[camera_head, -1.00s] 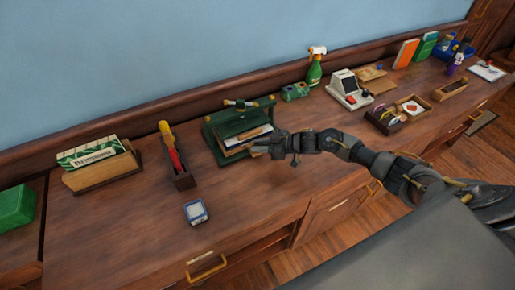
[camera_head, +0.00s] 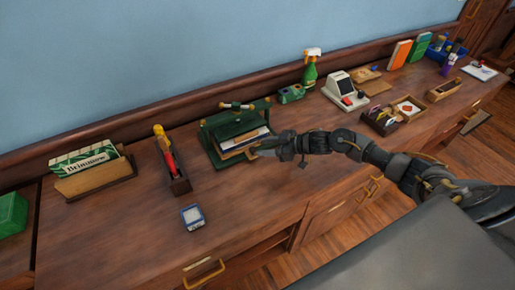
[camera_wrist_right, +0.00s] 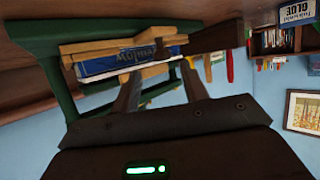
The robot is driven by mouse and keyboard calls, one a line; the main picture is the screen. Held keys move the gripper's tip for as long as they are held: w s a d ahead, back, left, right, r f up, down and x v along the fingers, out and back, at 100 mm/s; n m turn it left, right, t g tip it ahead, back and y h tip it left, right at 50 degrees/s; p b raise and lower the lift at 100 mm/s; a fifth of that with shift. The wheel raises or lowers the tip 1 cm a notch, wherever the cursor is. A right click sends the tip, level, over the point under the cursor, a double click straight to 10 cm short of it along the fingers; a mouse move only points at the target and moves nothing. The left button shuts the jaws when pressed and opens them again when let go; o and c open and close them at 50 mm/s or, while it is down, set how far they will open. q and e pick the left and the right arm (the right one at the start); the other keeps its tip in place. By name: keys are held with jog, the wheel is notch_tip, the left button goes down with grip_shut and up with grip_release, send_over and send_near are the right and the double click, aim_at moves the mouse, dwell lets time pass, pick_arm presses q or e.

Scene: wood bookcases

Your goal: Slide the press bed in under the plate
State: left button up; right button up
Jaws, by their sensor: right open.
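The green press (camera_head: 212,144) stands on the desk, with its plate and screw at the top. Inside it, a book with white and blue edges (camera_head: 245,141) lies with light wooden boards (camera_head: 232,154); the bed is hard to tell apart from these. In the right wrist view the press frame (camera_wrist_right: 38,62), blue book (camera_wrist_right: 115,64) and boards (camera_wrist_right: 105,43) are close ahead. My right gripper (camera_head: 256,152) is at the press's front right, open. Its fingers (camera_wrist_right: 162,86) are spread near the stack's edge; contact cannot be told. My left gripper is not in view.
A narrow box with red and yellow tools (camera_head: 178,183) and a small blue-white box (camera_head: 192,216) stand left of the press. A green block (camera_head: 291,94), spray bottle (camera_head: 310,73) and white machine (camera_head: 343,91) stand to its right. The desk front is mostly clear.

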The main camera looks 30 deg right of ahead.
jog(key=b+v, duration=0.1)
jog(key=v, duration=0.5)
jog(key=shift+s+d+r, duration=0.1)
jog(key=shift+d, duration=0.05)
dwell(0.3)
